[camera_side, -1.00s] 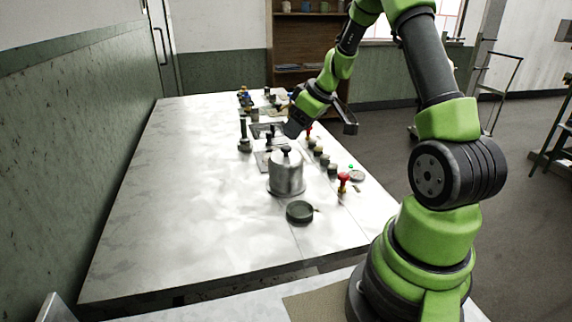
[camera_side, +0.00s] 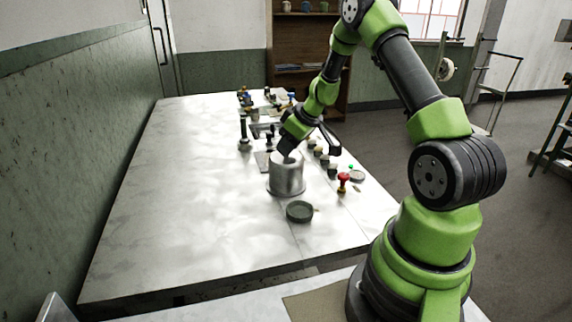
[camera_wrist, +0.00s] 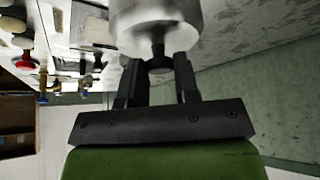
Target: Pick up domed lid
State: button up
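The domed lid (camera_side: 287,178) is a silver, cylinder-like cover with a dark knob. It stands upright on the pale table in the side view. My gripper (camera_side: 288,150) is directly above it, pointing down, and hides the knob there. In the wrist view the lid (camera_wrist: 158,18) fills the top middle. Its dark knob (camera_wrist: 160,62) is between the two fingers of my gripper (camera_wrist: 160,77). The fingers are apart, one on each side of the knob, and do not look closed on it.
A dark round dish (camera_side: 299,212) is in front of the lid. A red-topped stamp-like piece (camera_side: 343,182) and several small pots are to its right. A dark upright piece (camera_side: 244,135) stands behind left. The table's left side is clear.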

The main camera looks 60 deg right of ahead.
grip_shut()
